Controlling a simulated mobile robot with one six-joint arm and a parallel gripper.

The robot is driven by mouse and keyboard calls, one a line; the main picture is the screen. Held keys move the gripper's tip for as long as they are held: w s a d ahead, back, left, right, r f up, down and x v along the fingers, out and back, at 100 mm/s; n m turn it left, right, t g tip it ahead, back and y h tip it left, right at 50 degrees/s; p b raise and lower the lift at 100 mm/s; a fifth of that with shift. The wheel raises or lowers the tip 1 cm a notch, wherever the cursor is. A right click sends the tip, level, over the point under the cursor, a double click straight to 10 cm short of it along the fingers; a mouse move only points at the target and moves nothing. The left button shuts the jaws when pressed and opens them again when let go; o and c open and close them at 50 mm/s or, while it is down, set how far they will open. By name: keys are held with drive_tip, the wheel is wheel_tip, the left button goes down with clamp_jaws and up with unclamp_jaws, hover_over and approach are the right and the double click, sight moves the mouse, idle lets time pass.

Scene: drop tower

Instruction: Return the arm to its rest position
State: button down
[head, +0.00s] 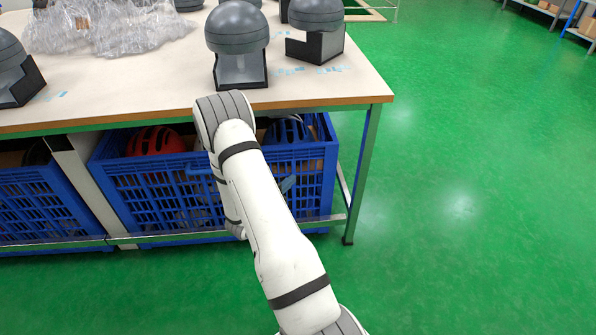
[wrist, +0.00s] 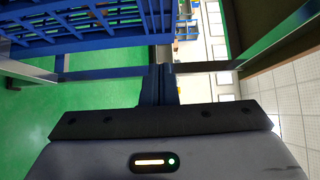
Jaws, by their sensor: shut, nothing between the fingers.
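My white arm (head: 260,215) reaches forward from the bottom of the head view and bends at the table's front edge. Its end folds down behind the forearm, so my gripper is mostly hidden there. In the wrist view my gripper (wrist: 160,84) shows with its two dark fingers pressed together. Nothing is held between them. Blue crate bars and metal table-frame rails appear just beyond the fingers.
The table (head: 300,95) bears several grey domes on black stands and clear plastic wrap (head: 105,28). Under it, a blue crate (head: 165,200) holds helmets, including a red one (head: 155,141). A table leg (head: 363,175) stands right of my arm. Green floor is clear to the right.

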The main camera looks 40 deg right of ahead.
drive_tip(key=shift+s+a, duration=0.15)
drive_tip(key=shift+a, duration=0.25)
drive_tip(key=s+a+r+m+g+y+p, duration=0.2)
drive_tip(key=s+r+m+g+p, duration=0.15)
drive_tip(key=r+m, duration=0.5)
drive_tip(key=s+a+r+m+g+y+p, duration=0.2)
drive_tip(key=s+r+m+p, duration=0.3)
drive_tip(key=r, duration=0.6)
drive_tip(key=s+a+r+m+g+y+p, duration=0.2)
drive_tip(key=s+r+m+g+p, duration=0.15)
drive_tip(key=r+m, duration=0.45)
drive_tip(key=s+a+r+m+t+y+p, duration=0.3)
drive_tip(key=a+r+m+p, duration=0.4)
drive_tip(key=a+r, duration=0.3)
drive_tip(key=s+a+r+m+t+y+p, duration=0.4)
drive_tip(key=s+a+r+m+y+p, duration=0.2)
drive_tip(key=r, duration=0.7)
drive_tip(key=a+m+y+p, duration=0.1)
drive_tip(key=a+m+y, duration=0.1)
drive_tip(key=a+m, duration=0.1)
drive_tip(key=shift+s+a+m+p, duration=0.25)
drive_tip(key=shift+a+m+p, duration=0.15)
drive_tip(key=shift+m, duration=0.35)
